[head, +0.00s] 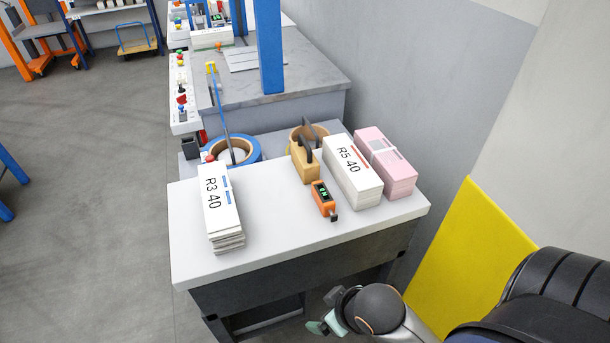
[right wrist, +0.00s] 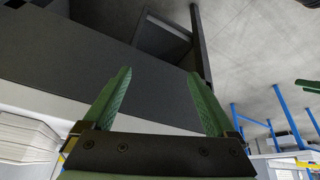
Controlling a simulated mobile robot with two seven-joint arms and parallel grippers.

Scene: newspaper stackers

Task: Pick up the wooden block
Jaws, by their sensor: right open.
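The wooden block (head: 303,163) is tan and stands on the white tabletop (head: 270,236), towards its back edge. A dark, handle-like piece shows at its top. My right gripper (head: 318,327) is below and in front of the table's front edge, well apart from the block. In the right wrist view its two green fingers (right wrist: 160,95) are spread with nothing between them; the block does not show there. Green pieces at that view's right edge look like part of my left gripper, but too little shows to tell its state. The left gripper is not in the head view.
An orange device (head: 322,198) lies just in front of the block. The R5 40 stack (head: 352,178) and a pink stack (head: 386,163) stand to its right. A tan tape roll (head: 318,130) is behind. The R3 40 stack (head: 219,209) stands at left. The front middle is clear.

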